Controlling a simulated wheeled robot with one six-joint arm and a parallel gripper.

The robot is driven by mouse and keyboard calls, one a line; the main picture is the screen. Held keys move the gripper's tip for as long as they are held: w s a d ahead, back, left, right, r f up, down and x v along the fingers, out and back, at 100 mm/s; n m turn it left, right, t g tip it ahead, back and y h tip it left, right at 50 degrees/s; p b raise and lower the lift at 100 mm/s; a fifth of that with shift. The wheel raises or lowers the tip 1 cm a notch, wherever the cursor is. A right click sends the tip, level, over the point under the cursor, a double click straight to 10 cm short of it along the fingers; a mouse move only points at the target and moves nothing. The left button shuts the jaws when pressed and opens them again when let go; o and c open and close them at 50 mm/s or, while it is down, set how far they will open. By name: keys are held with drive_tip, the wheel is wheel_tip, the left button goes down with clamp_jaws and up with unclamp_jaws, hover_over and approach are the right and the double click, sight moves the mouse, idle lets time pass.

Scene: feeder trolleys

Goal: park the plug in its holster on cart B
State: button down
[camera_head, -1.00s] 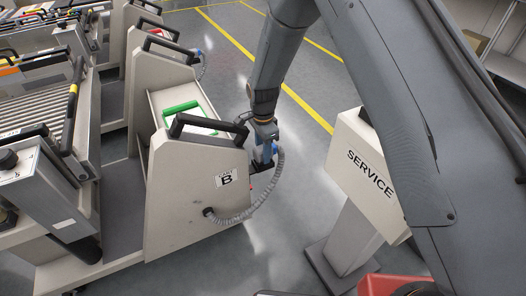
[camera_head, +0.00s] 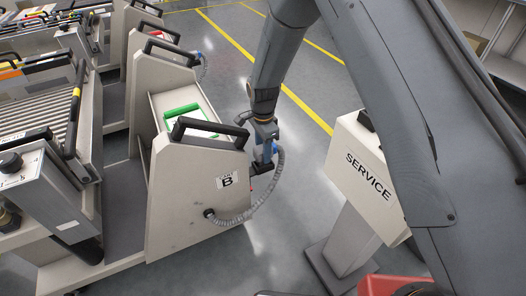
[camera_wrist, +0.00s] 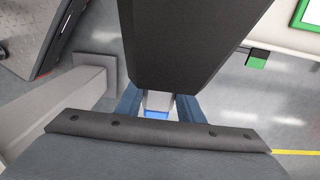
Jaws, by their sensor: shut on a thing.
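Cart B (camera_head: 190,205) is a cream trolley with a black handle and a "B" label, left of centre in the head view. My gripper (camera_head: 265,148) is beside its right upper edge, pointing down and shut on the plug (camera_head: 274,147), of which a blue part shows. A grey corrugated hose (camera_head: 262,205) loops from the plug to the cart's end panel. A dark bracket at the cart's edge, apparently the holster (camera_head: 261,169), lies just below the fingers. Whether the plug sits in it is hidden. In the wrist view the plug (camera_wrist: 157,109) shows between both fingers.
The cream SERVICE post (camera_head: 362,170) stands to the right of my gripper, with a floor gap between it and cart B. Other trolleys stand at the left and behind. A green handle (camera_head: 182,108) lies on cart B.

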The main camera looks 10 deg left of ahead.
drive_tip(key=shift+f, duration=0.8)
idle(0.7)
drive_tip(key=shift+r, duration=0.25)
drive_tip(key=shift+r+p, duration=0.3)
drive_tip(key=shift+r, duration=0.15)
drive_tip(key=shift+r, duration=0.1)
drive_tip(key=c, duration=1.1)
unclamp_jaws()
